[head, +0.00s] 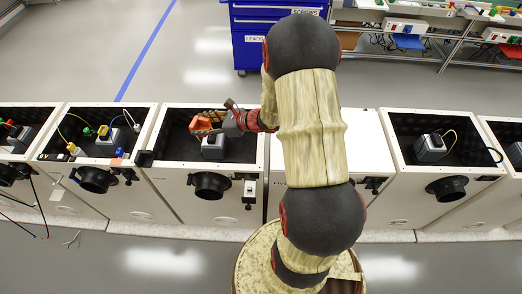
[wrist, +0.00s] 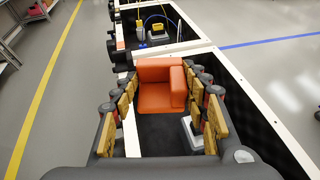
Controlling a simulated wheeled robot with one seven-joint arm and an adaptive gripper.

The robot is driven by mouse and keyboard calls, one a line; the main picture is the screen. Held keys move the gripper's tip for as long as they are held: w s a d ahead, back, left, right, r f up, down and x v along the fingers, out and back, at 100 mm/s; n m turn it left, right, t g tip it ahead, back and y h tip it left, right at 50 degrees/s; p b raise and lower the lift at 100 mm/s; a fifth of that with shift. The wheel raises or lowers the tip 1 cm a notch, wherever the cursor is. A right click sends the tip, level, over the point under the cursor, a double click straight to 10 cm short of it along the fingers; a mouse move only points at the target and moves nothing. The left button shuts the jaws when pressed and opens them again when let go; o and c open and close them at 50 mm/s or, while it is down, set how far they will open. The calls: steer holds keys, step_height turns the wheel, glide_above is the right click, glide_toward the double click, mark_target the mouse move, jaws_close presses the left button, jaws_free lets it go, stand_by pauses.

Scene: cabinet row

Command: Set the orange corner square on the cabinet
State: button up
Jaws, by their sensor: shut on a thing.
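The orange corner square (head: 200,122) is a blocky L-shaped piece; the wrist view shows it (wrist: 158,92) between the fingers. My gripper (head: 213,124) is shut on it; the fingers lie along its two sides in the wrist view (wrist: 165,100). The piece is over the open, dark-lined top of a white cabinet (head: 230,203), left of my arm. A grey box with a light top (head: 213,146) sits inside that cabinet, just below the piece in the head view. I cannot tell how high the piece is above it.
Open-topped cabinets with grey boxes (head: 108,143) (head: 430,148) and cables stand on both sides. A flat white top (head: 365,150) shows right of my arm. Black round ports (head: 209,185) stick out in front. A blue tool cabinet (head: 250,35) and a bench stand behind, across open floor.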

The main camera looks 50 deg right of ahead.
steer(key=s+d+f+n+y, duration=0.1)
steer(key=s+d+f, duration=0.3)
steer(key=s+d, duration=0.4)
steer(key=n+g+y, duration=0.2)
glide_above(261, 166)
step_height(261, 166, down, 2)
steer(key=shift+f+p, duration=0.25)
steer(key=shift+p, duration=0.05)
steer(key=shift+r, duration=0.1)
steer(key=shift+f+b, duration=1.6)
steer(key=shift+f, duration=1.75)
steer(key=shift+f, duration=0.2)
steer(key=o, duration=1.1)
steer(key=shift+c, duration=0.2)
steer(key=shift+o, duration=0.4)
steer(key=v, duration=1.2)
steer(key=shift+s+a, duration=0.1)
